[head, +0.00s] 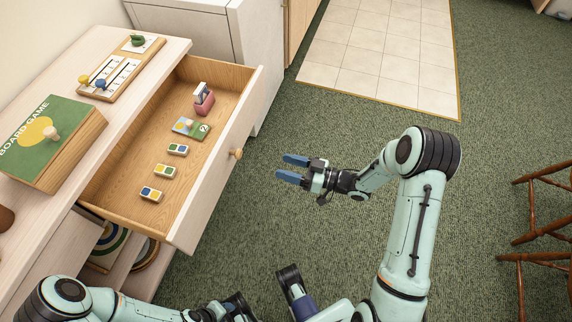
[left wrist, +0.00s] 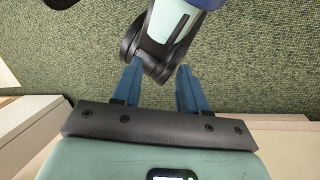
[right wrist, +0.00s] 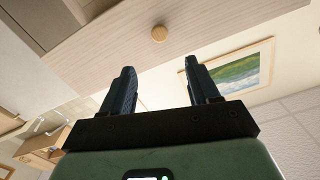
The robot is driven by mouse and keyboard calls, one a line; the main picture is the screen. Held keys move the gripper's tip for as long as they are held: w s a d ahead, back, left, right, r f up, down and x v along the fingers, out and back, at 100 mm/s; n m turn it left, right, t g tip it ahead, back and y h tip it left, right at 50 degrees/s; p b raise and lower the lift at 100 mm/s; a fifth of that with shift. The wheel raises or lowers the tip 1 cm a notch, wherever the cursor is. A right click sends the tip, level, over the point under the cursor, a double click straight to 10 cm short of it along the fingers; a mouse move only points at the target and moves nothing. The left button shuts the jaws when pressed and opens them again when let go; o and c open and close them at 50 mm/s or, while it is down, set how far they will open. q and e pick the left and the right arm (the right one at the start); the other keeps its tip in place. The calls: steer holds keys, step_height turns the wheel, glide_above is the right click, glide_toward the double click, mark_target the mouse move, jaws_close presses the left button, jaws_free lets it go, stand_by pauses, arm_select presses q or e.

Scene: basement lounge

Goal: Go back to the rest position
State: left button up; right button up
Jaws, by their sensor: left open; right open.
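My right gripper (head: 284,167) is open and empty in the head view, right of the open drawer and apart from its front, over the carpet. Its spread fingers also show in the right wrist view (right wrist: 159,70), with the drawer knob (right wrist: 159,33) beyond them. My left gripper (left wrist: 157,88) is open in the left wrist view, with nothing held between its fingers. A dark and pale green link of my own body shows just beyond them. In the head view my left arm lies low at the bottom left, and its fingertips cannot be made out.
The open wooden drawer (head: 211,182) holds several small tiles, a green card (head: 184,127) and a pink card holder (head: 203,101). A board game box (head: 62,152) and a scoring board (head: 106,82) lie on the cabinet top. A wooden chair (head: 545,255) stands right. Carpet between is clear.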

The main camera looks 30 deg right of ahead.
stand_by(0.3)
steer(key=s+a+f+m+g+h+p, duration=0.4)
steer(key=s+f+m+h+p, duration=0.1)
steer(key=f+m+h+p, duration=0.3)
arm_select(q)
step_height(320, 180, up, 14)
steer(key=s+d+g+p, duration=0.1)
steer(key=s+p, duration=0.1)
steer(key=p, duration=0.5)
steer(key=shift+r, duration=0.25)
arm_select(e)
steer(key=s+a+f+m+g, duration=0.1)
steer(key=s+a+g, duration=0.2)
steer(key=s, duration=0.7)
steer(key=s+a+f+g+h, duration=0.1)
steer(key=s+a+g, duration=0.1)
steer(key=s+g, duration=0.5)
steer(key=s, duration=0.3)
steer(key=shift+s+a+f+m, duration=0.3)
steer(key=shift+a+m, duration=0.1)
